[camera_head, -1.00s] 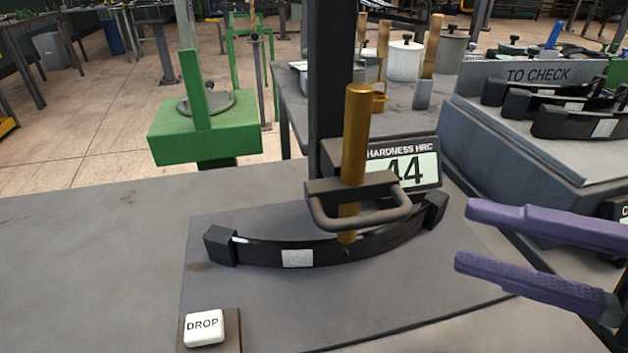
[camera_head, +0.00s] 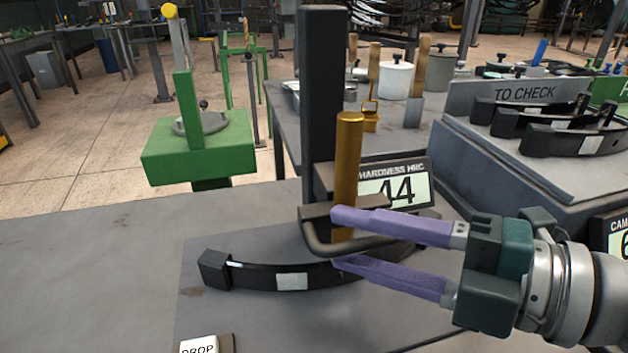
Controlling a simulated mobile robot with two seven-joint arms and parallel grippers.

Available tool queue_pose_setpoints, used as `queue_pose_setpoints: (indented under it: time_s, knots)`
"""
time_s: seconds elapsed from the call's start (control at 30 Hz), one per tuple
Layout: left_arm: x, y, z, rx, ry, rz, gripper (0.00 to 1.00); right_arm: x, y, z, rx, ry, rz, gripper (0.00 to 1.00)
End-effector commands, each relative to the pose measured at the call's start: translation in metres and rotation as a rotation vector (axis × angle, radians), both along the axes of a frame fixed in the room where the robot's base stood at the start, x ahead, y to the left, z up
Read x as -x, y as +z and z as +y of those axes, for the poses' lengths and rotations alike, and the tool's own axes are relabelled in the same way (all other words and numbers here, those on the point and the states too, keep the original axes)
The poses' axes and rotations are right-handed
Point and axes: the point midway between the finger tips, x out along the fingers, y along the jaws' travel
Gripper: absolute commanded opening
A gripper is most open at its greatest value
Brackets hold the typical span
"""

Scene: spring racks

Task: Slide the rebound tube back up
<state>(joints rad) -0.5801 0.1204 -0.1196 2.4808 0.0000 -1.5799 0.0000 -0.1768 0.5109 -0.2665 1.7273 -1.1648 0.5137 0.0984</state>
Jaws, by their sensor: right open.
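The brass rebound tube (camera_head: 348,150) stands upright in front of a black post (camera_head: 322,90). A dark bracket with a looped handle (camera_head: 312,236) is around its lower part. Below it lies a black curved spring leaf (camera_head: 255,275) with a pale label. My right gripper (camera_head: 337,238) comes in from the right, open, with one purple finger above the handle's front bar and one below it in the picture. I cannot tell whether they touch it. The fingers hide part of the handle and the leaf's right side. My left gripper is out of view.
A hardness display (camera_head: 395,185) reading 44 stands behind the tube. A white DROP button (camera_head: 199,346) is at the bottom left. A TO CHECK rack (camera_head: 460,100) with several leaves is at the right. A green stand (camera_head: 200,155) is at the back left. The left tabletop is clear.

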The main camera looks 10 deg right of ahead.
Motion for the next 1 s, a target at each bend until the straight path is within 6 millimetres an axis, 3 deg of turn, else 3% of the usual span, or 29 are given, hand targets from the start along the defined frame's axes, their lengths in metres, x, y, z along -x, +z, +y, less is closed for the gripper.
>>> queue_pose_setpoints:
  time_s: [0.07,0.47,1.0]
  knots:
    - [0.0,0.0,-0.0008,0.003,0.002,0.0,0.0,0.0001,0.0,-0.0001,0.0,0.0,0.0,0.43]
    - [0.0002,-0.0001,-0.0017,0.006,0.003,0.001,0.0,0.0002,0.0002,-0.0004,0.0,0.0,0.0,0.0]
    - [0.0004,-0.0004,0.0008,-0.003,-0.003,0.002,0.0,0.0002,0.0002,-0.0004,-0.001,0.0,-0.001,0.0]
